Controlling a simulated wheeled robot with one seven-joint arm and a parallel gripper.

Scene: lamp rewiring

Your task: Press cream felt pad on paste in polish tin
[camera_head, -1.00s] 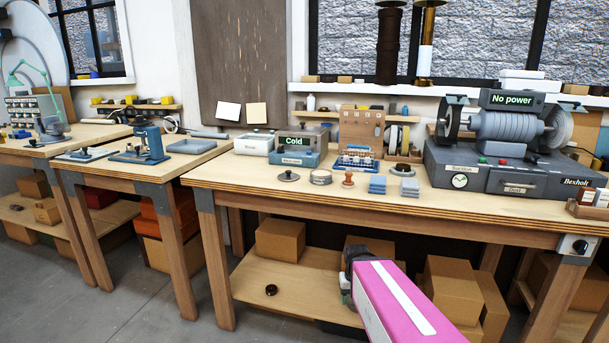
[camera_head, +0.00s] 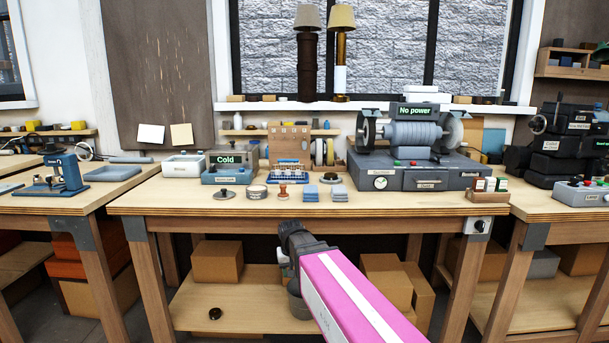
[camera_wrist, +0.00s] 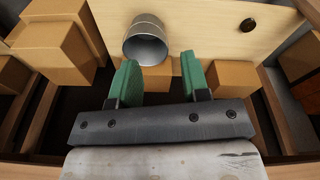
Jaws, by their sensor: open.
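A small round tin (camera_head: 257,191) with a pale label, which looks like the polish tin, stands near the front of the middle bench. Its paste is too small to make out. Just right of it stands a brown knob-handled piece (camera_head: 282,191), possibly the felt pad; no cream underside can be made out. A dark knobbed disc (camera_head: 224,194) lies left of the tin. My gripper shows in the wrist view with two green fingers (camera_wrist: 160,77) apart and nothing between them. It is below the bench top, facing the lower shelf, away from the tin.
The bench front edge (camera_head: 300,211) lies between my arm and the tin. Blue folded cloths (camera_head: 310,192) and a grey block (camera_head: 340,193) stand right of the knobbed piece. A polishing machine (camera_head: 420,170) reads "No power". A metal can (camera_wrist: 147,40) and cardboard boxes (camera_wrist: 235,78) occupy the lower shelf.

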